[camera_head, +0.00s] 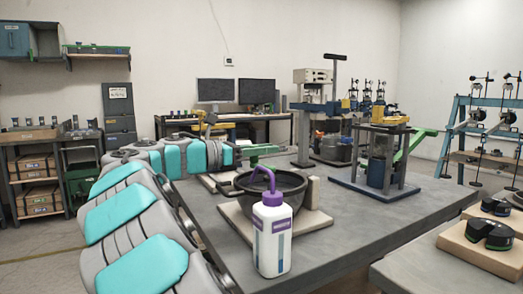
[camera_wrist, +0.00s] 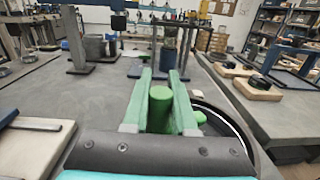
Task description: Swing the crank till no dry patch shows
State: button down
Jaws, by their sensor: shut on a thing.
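A black bowl (camera_head: 290,190) sits on a pale wooden base (camera_head: 318,220) on the grey table. Its rim shows at the right in the wrist view (camera_wrist: 236,122). My gripper (camera_head: 262,150) is at the bowl's far left side, with its green fingers on both sides of a green upright crank handle (camera_wrist: 160,108). The gripper is shut on this handle. A white bottle with a purple cap and spout (camera_head: 272,235) stands in front of the bowl and hides part of it. I cannot make out any dry patch inside the bowl.
A press-like stand with a green lever (camera_head: 415,140) is behind the bowl to the right. A taller grey stand (camera_head: 330,110) is further back. Black rounded devices on wooden boards (camera_head: 487,235) are on a table at right. The grey tabletop (camera_head: 365,220) right of the bowl is clear.

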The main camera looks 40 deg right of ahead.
jog(key=shift+d+m+g, duration=0.2)
jog(key=shift+m+g, duration=0.2)
jog(key=shift+g, duration=0.2)
jog(key=shift+s+y, duration=0.15)
jog(key=shift+y, duration=0.15)
jog(key=c, duration=0.7)
grip_release()
jog(key=shift+v, duration=3.95)
